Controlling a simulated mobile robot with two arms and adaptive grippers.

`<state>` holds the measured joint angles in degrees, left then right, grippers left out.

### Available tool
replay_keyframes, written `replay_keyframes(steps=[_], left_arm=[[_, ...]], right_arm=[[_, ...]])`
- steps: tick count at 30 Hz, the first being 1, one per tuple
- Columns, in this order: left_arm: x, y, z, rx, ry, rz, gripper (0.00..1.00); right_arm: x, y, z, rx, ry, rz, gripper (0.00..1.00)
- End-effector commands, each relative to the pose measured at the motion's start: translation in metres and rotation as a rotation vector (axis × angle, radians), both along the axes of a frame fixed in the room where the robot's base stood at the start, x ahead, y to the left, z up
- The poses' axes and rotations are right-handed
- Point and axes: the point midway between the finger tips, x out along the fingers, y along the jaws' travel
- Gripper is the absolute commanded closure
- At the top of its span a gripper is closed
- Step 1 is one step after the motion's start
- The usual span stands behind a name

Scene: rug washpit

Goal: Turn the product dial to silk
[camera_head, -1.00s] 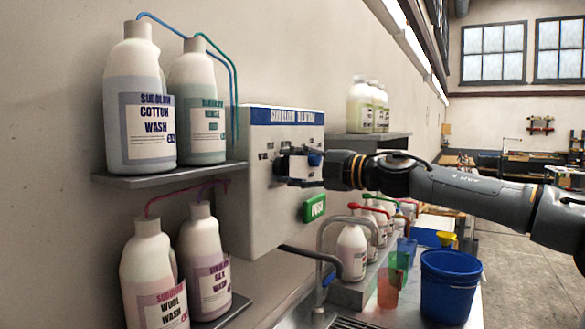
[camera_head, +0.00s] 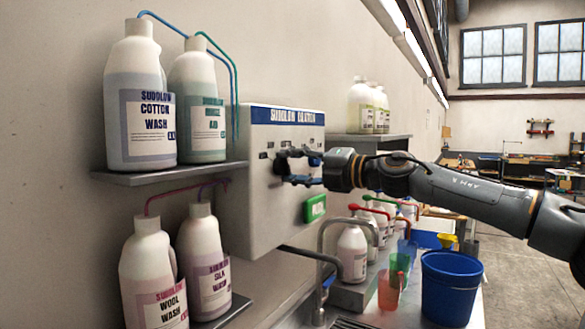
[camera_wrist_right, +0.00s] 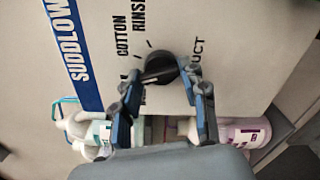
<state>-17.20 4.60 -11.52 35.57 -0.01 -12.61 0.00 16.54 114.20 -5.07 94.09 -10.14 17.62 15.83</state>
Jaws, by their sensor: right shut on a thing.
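The dispenser box (camera_head: 262,215) is on the wall, with a blue header strip and a green push button (camera_head: 315,208). My right gripper (camera_head: 284,168) is at its front face, shut on the product dial. In the right wrist view the black product dial (camera_wrist_right: 161,67) sits between the two blue-grey fingers of the right gripper (camera_wrist_right: 160,82). Labels COTTON and RINSE and part of PRODUCT show around the dial; another label is partly covered by a finger. The dial's exact pointing is hard to read. In the head view the fingers mostly hide the dial. My left gripper is out of view.
White wash bottles stand on an upper shelf (camera_head: 170,174) and a lower shelf left of the box; their tubes run toward it. Below right are a bent metal tap (camera_head: 322,245), pump bottles, coloured cups and a blue bucket (camera_head: 450,288).

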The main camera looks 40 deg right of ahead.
Motion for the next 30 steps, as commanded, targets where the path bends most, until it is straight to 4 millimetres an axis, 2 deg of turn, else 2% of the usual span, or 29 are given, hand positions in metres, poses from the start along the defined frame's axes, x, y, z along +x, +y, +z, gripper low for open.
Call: replay_keyframes(steps=[9, 10, 12, 13, 23, 30], left_arm=[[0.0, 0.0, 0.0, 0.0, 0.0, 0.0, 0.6], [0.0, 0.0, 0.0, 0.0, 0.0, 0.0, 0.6], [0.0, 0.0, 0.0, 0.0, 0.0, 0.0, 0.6], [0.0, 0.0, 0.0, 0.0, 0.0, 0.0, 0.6], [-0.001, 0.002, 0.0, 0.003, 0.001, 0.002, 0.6], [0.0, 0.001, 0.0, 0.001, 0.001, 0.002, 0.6]], right_arm=[[0.0, 0.0, -0.001, 0.0, 0.001, 0.001, 0.89], [0.0, 0.0, -0.001, 0.0, 0.001, 0.001, 0.51], [0.0, 0.0, -0.001, 0.0, 0.001, 0.001, 0.37], [0.0, 0.0, -0.001, 0.0, 0.001, 0.001, 0.34], [-0.001, 0.0, 0.0, 0.0, 0.0, 0.0, 0.34], [-0.015, -0.004, 0.002, -0.002, -0.003, 0.001, 0.34]])
